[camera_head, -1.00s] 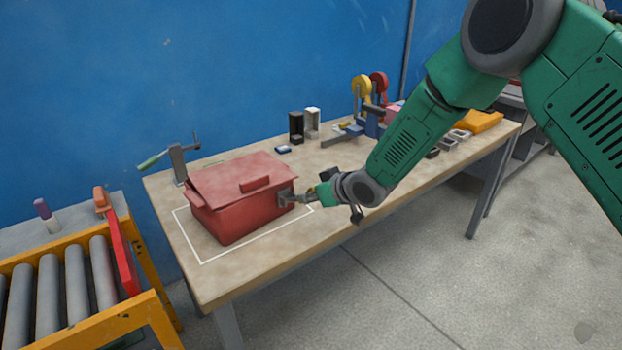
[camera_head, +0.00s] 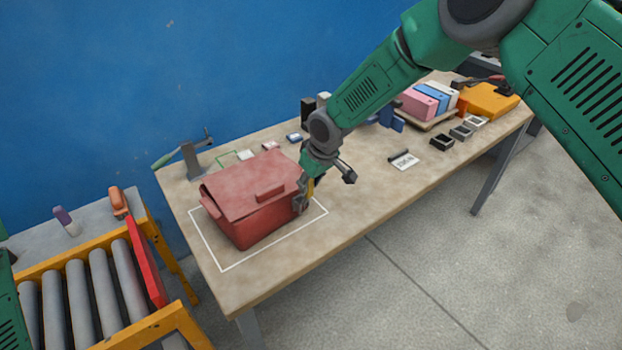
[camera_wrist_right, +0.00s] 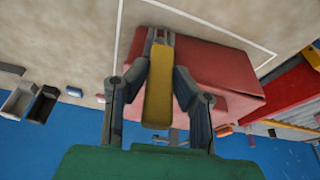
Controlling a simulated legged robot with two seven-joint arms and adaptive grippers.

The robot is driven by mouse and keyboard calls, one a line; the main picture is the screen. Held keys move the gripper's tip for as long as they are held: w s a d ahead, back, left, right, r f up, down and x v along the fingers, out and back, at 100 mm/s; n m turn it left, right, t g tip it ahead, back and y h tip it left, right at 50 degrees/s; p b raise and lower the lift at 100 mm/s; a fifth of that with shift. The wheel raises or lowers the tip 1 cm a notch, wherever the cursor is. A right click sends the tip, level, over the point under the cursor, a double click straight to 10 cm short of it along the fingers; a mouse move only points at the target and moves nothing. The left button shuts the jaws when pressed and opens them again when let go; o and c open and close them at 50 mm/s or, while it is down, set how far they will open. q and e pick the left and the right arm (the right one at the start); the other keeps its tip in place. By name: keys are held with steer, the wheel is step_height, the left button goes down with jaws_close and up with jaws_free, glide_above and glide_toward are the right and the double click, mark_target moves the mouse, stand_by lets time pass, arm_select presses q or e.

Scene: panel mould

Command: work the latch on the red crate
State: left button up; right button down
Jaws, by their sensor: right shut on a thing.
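The red crate (camera_head: 262,220) sits on the wooden workbench inside a white outlined rectangle (camera_head: 222,268), with its lid (camera_head: 245,184) down. Its latch is on the crate's right end. In the right wrist view a grey bracket with a yellow lever (camera_wrist_right: 158,95) stands against the crate wall (camera_wrist_right: 205,65). My right gripper (camera_head: 303,198) is at that end, pointing down; in the wrist view its fingers (camera_wrist_right: 159,60) are on both sides of the lever and shut on it. The head view mostly hides the latch behind the gripper. My left gripper is out of view.
A clamp with a green handle (camera_head: 170,157) stands behind the crate. Small boxes and a printed card (camera_head: 405,162) lie to the right, with pink and blue blocks (camera_head: 425,101) and an orange case (camera_head: 487,100) farther off. A roller conveyor (camera_head: 105,285) is at left.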

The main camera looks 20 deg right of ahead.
steer(key=shift+f, duration=0.1)
stand_by(0.4)
steer(key=c, duration=1.4)
jaws_free()
steer(key=shift+o, duration=0.2)
steer(key=shift+r, duration=0.45)
steer(key=v, duration=1.1)
